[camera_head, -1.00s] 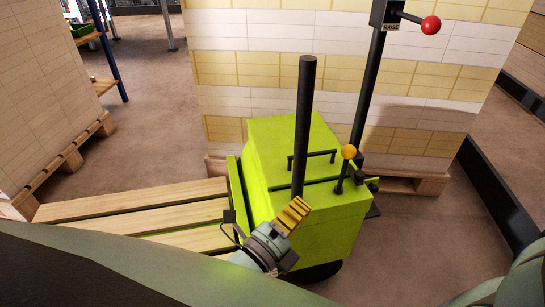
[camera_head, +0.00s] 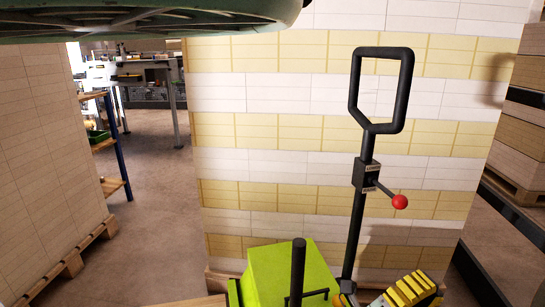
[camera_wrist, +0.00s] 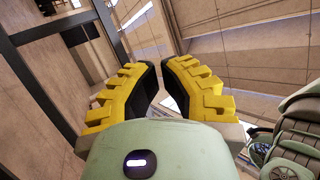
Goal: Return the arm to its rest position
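My gripper (camera_head: 414,289) shows at the bottom right in the head view as a yellow ribbed end, cut by the frame edge. In the wrist view my gripper (camera_wrist: 160,67) has two yellow ribbed fingers with dark pads. They lean together toward their tips with only a narrow gap there. Nothing is held between them. One of my own green links (camera_head: 150,22) crosses the top left of the head view. The rest of the arm is mostly out of sight there.
A lime-green truck body (camera_head: 285,270) with a black post (camera_head: 298,268) stands at the bottom centre. Its tall black handle (camera_head: 357,225) has a red-knobbed lever (camera_head: 399,202). Behind is a high striped ream stack (camera_head: 330,130). A pallet stack (camera_head: 40,150) stands left; open floor (camera_head: 155,190) lies between.

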